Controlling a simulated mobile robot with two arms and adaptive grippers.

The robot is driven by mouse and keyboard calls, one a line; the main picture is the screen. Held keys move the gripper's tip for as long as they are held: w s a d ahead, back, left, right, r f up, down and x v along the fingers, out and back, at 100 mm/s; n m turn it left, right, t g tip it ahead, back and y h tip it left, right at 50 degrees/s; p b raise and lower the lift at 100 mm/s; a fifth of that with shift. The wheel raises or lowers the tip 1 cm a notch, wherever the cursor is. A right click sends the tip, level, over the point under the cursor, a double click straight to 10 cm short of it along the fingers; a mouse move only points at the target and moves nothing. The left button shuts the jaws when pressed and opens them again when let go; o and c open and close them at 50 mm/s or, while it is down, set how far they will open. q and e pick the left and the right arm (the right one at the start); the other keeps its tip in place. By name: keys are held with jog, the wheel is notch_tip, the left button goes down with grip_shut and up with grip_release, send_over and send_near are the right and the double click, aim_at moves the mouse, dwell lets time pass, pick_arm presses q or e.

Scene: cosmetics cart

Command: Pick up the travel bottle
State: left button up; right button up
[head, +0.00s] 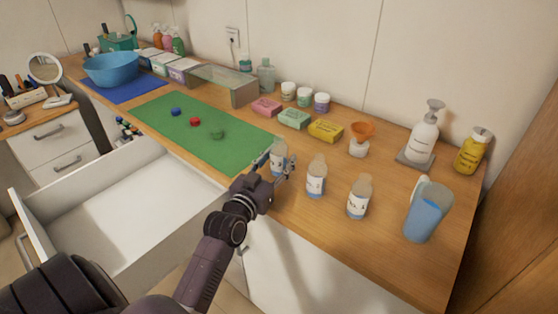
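Three small clear bottles with white labels and tan tops stand upright in a row near the counter's front edge: a left travel bottle (278,157), a middle one (316,178) and a right one (359,198). My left gripper (277,165) reaches over the front edge to the left bottle. Its fingers are spread, one on each side of that bottle, and they hide part of its lower body. I cannot tell whether either finger touches it. The bottle stands on the counter by the green mat's corner. My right gripper is not in view.
The green mat (160,116) holds small caps. Colored soap bars (326,131), an orange funnel on a jar (359,148), a pump bottle (424,138) and a blue cup (424,222) stand behind and right. An open white drawer (130,200) juts out below the counter.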

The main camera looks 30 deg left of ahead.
aim_at(278, 151)
pick_arm(q)
jog(key=c, duration=0.7)
jog(key=shift+c, duration=0.8)
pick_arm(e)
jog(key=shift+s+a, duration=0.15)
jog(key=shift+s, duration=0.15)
pick_arm(q)
jog(key=shift+r, duration=0.15)
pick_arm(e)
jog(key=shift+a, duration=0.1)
pick_arm(q)
jog(key=shift+r+p, duration=0.8)
jog(key=shift+r, duration=9.05)
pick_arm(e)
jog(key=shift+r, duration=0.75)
